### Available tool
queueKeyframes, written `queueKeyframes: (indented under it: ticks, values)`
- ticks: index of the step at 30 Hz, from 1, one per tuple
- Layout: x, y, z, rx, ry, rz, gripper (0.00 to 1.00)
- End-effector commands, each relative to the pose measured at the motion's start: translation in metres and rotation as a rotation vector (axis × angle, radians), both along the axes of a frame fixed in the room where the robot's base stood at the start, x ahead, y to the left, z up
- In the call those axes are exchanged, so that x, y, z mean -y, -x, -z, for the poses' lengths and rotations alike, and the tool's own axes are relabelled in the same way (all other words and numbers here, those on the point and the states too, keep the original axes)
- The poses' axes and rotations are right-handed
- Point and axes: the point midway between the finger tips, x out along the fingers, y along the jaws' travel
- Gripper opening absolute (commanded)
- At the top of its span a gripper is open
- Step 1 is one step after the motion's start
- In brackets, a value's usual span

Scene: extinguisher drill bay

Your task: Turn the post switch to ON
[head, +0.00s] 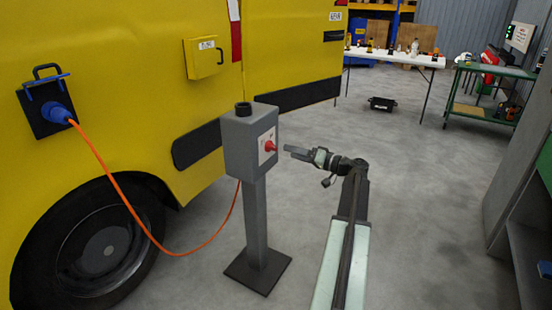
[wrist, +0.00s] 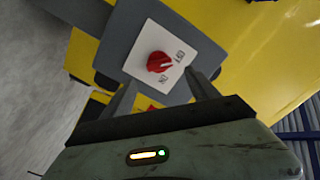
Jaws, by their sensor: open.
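The grey post (head: 255,215) stands upright on a dark square base beside the yellow vehicle. Its box carries a white plate with a red rotary switch (head: 269,146) on the side facing my arm. In the wrist view the red switch (wrist: 159,62) sits on the white plate (wrist: 140,52), with small dark lettering that I cannot read for certain. My gripper (head: 291,151) is just right of the switch in the head view, pointing at it. In the wrist view the two fingers (wrist: 163,92) are apart, with the switch ahead between them and nothing held.
An orange cable (head: 125,198) runs from a blue plug on the yellow vehicle (head: 120,60) to the post. A white table (head: 395,57) and a green cart (head: 490,70) stand at the back right. A small black case lies on the floor. The floor between is clear.

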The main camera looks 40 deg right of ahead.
Motion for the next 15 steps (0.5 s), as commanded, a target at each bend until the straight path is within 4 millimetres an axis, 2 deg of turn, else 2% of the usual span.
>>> queueKeyframes:
  ticks: [5,15]
  values:
    - [0.003,-0.002,-0.002,0.002,-0.001,0.008,0.69]
    - [-0.007,-0.055,-0.002,0.000,-0.001,0.014,0.69]
